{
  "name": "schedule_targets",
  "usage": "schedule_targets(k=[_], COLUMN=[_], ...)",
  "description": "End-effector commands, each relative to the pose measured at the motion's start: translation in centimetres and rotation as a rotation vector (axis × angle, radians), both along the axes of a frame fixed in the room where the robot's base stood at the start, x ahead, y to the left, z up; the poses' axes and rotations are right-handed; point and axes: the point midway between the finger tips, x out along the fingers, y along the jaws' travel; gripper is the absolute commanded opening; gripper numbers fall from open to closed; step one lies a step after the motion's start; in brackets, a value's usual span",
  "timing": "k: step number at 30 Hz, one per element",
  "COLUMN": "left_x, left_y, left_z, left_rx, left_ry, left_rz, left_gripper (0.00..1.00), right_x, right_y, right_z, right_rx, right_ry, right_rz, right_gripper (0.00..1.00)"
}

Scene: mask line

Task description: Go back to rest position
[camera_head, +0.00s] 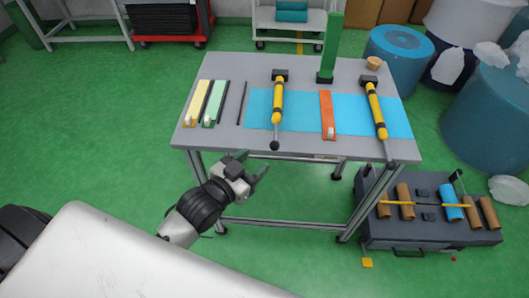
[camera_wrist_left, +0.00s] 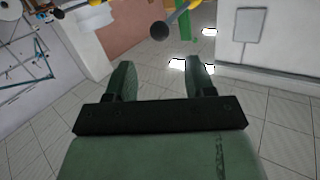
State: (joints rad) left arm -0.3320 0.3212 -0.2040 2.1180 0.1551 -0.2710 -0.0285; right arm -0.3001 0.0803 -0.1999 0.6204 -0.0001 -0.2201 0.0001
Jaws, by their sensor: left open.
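My left gripper (camera_head: 250,166) is in front of the near edge of the grey table (camera_head: 220,80), apart from it. It is open, and nothing shows between its fingers. My right gripper is in neither view.
On the table lie two yellow-handled tools (camera_head: 279,102) (camera_head: 375,104), a blue mat (camera_head: 350,115), an orange strip (camera_head: 327,112), and yellow (camera_head: 197,102) and green (camera_head: 214,103) strips. A grey case (camera_head: 425,228) stands at lower right. Blue barrels (camera_head: 398,68) stand right. Green floor is clear at left.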

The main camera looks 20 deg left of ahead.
Motion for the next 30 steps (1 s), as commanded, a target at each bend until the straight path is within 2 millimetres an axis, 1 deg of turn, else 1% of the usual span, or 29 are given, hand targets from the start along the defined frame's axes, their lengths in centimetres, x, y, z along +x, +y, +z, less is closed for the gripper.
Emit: schedule_targets(k=[1,3,6,20,23,25,26,29,30], left_x=[-0.6,-1.1,-1.4,-1.4,-1.3,-1.1,-1.1,-1.1,-1.3], left_y=[0.2,0.4,0.4,0.4,0.5,0.8,1.0,2.0,2.5], left_z=[0.0,0.1,0.2,0.3,-0.3,-1.9,-3.0,-8.5,-11.3], left_rx=[0.000,0.000,0.000,0.000,0.002,0.009,0.015,0.040,0.053], left_ry=[0.000,0.000,-0.001,-0.001,0.009,0.040,0.062,0.169,0.225], left_rz=[0.000,0.000,0.000,0.000,0.003,0.014,0.022,0.057,0.073], left_gripper=[0.54,0.54,0.54,0.54,0.54,0.54,0.54,0.54,0.54], right_x=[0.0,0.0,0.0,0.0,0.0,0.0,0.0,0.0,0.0], right_y=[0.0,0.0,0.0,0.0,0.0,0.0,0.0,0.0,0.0], right_z=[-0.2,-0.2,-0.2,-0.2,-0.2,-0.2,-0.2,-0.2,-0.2], right_rx=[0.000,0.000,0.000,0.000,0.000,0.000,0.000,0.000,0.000], right_ry=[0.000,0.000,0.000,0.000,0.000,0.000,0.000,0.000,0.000], right_rz=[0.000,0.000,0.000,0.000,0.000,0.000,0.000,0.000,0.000], right_gripper=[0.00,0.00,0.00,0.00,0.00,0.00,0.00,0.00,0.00])
